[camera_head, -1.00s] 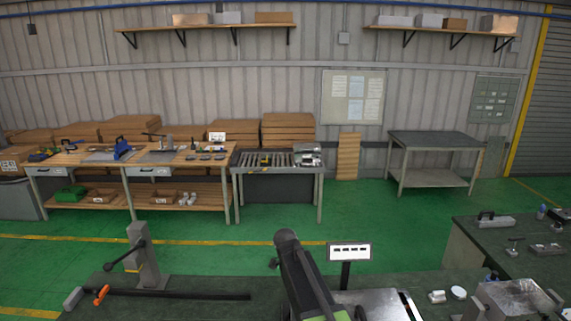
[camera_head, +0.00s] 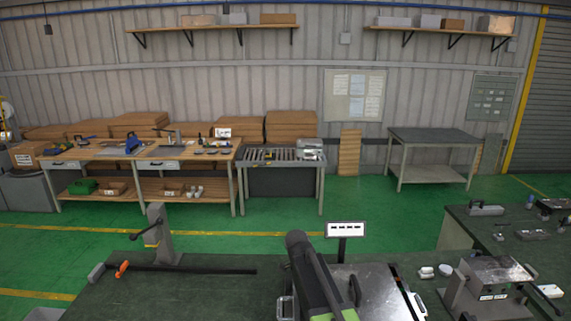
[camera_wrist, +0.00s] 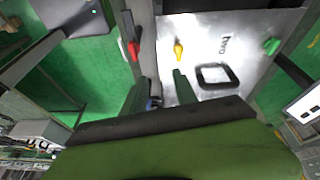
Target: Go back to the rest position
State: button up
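My gripper (camera_wrist: 158,82) shows in the wrist view with its two fingers apart and nothing visible held between them. The exact gap to the plate is unclear. In the head view my arm reaches forward at lower centre, and its gripper end is hidden. The metal box (camera_head: 378,294) stands just right of the arm.
A dark bench (camera_head: 215,300) spans the front. A lever press (camera_head: 160,238) stands at left, a small sign (camera_head: 345,229) behind the metal box, and a grey device (camera_head: 487,285) at right. Green floor (camera_head: 300,213) lies clear between this bench and the wooden workbench (camera_head: 140,152).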

jog(key=s+d+f+n+y, duration=0.1)
jog(key=s+d+n+y, duration=0.4)
jog(key=s+n, duration=0.9)
notch_tip(320, 180, down, 20)
jog(key=n+h+b, duration=0.1)
jog(key=n+b, duration=0.1)
jog(key=b, duration=1.7)
jog(key=shift+w+d+b, duration=0.15)
jog(key=shift+w+b, duration=0.25)
jog(key=shift+w, duration=0.05)
